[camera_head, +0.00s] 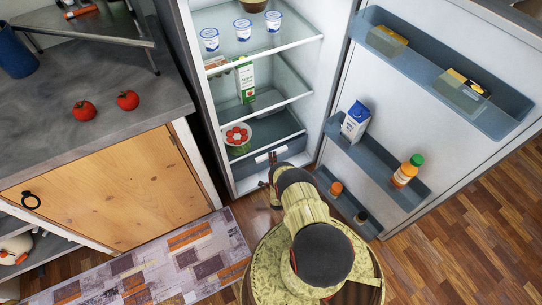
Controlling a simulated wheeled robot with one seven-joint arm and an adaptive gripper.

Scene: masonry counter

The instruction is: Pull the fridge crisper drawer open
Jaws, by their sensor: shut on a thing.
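The crisper drawer (249,170) is the grey-blue box at the bottom of the open fridge. A short white handle (264,154) is on its front. The drawer front looks about level with the fridge's front edge. My gripper (272,159) is at the right part of this handle and is shut on it. My wrist and arm cover the right end of the drawer front and some floor before it. The fingertips are small and partly hidden.
The fridge door stands open at right, with bins holding a milk carton (356,121) and an orange bottle (407,171). Shelves above the drawer hold yogurt cups (243,30), a green-white carton (245,79) and a bowl (238,136). A counter (50,125) stands left, a rug (170,262) before it.

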